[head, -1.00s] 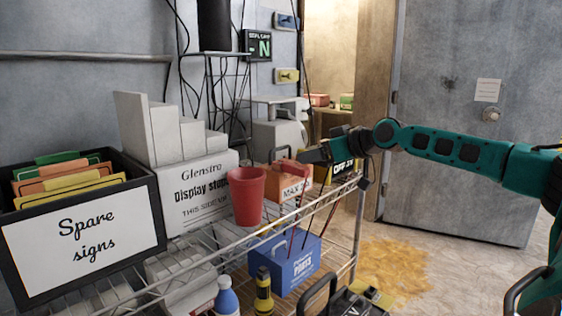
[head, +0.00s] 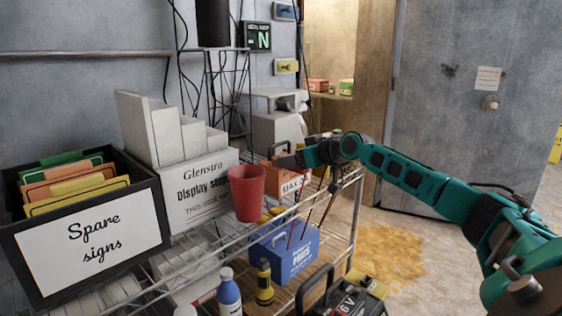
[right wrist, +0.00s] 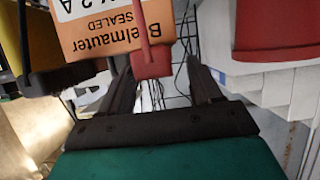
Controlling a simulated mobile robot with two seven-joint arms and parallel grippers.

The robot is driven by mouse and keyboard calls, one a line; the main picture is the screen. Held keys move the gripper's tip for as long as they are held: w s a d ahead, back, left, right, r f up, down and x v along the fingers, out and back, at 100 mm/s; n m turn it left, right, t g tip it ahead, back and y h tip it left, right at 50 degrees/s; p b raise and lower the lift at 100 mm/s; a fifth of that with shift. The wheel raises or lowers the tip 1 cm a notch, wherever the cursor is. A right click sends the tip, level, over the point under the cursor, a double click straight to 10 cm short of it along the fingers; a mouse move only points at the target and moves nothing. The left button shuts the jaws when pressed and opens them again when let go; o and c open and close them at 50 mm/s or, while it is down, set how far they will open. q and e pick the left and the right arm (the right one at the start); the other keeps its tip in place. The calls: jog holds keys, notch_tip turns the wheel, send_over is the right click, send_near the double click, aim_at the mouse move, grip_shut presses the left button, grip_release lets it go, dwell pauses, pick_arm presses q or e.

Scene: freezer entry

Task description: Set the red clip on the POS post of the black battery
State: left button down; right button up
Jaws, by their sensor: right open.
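The red clip (right wrist: 150,58) shows at the top centre of the right wrist view, between the finger tips and in front of the orange battery's label. My right gripper (right wrist: 162,80) is open, its fingers on either side of the clip with no visible grip on it. In the head view my right gripper (head: 290,160) is over the orange battery (head: 292,184) on the rack's upper shelf.
A red cup (head: 246,192) stands close left of the orange battery. A Glenstro carton (head: 195,196) and a box of spare signs (head: 88,245) fill the shelf further left. A blue parts box (head: 287,256) sits below. Thin cables hang in front of it.

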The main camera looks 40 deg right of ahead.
jog(key=shift+x, duration=1.3)
grip_shut()
